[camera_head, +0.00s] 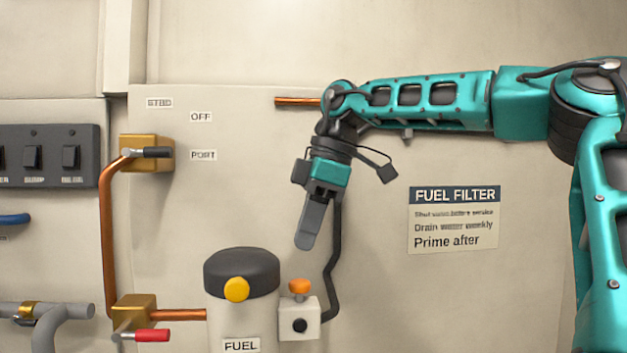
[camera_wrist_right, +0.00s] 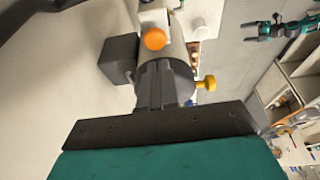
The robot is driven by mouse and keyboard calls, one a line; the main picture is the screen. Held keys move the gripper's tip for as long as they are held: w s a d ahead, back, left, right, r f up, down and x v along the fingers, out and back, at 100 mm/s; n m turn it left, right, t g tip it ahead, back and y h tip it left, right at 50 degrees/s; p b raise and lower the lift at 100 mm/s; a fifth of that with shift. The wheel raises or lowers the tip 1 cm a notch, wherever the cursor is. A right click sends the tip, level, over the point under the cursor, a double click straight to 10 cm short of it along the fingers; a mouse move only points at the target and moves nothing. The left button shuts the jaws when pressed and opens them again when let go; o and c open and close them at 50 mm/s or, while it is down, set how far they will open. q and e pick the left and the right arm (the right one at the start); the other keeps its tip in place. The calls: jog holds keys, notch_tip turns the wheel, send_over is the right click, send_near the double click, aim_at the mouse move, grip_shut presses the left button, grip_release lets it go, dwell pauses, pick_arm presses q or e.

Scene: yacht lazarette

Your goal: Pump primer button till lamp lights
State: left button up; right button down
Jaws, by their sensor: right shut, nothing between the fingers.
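The fuel filter (camera_head: 241,272) is a pale canister with a dark cap. A round yellow button (camera_head: 236,289) sits on the cap's front. An orange knob (camera_head: 299,286) stands on a white block (camera_head: 312,317) to its right. I cannot tell which is the primer, and I see no lit lamp. My right gripper (camera_head: 304,241) is shut and empty, pointing down above the orange knob and apart from it. In the right wrist view the orange knob (camera_wrist_right: 155,38) and a yellow knob (camera_wrist_right: 208,83) lie beyond the fingers (camera_wrist_right: 157,90). My left gripper (camera_wrist_right: 262,31) shows small there.
Copper pipes (camera_head: 107,235) and brass valves (camera_head: 148,153) stand left of the filter; the lower valve has a red handle (camera_head: 152,336). A dark switch panel (camera_head: 48,155) is at far left. A fuel filter sign (camera_head: 453,220) is on the wall at right.

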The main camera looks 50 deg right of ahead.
pick_arm(q)
jog(key=shift+w+d+r, duration=0.15)
jog(key=shift+d+r, duration=0.05)
jog(key=shift+d, duration=0.1)
pick_arm(e)
jog(key=v, duration=0.7)
jog(key=shift+s+d+r, duration=0.2)
jog(key=shift+s+d, duration=0.05)
jog(key=shift+d, duration=0.15)
pick_arm(q)
jog(key=shift+s+f, duration=0.1)
jog(key=shift+s, duration=0.1)
pick_arm(e)
jog(key=shift+w+a+r+g, duration=0.15)
jog(key=shift+w+r+g, duration=0.15)
jog(key=shift+w+r, duration=0.6)
jog(key=shift+s+r, duration=0.15)
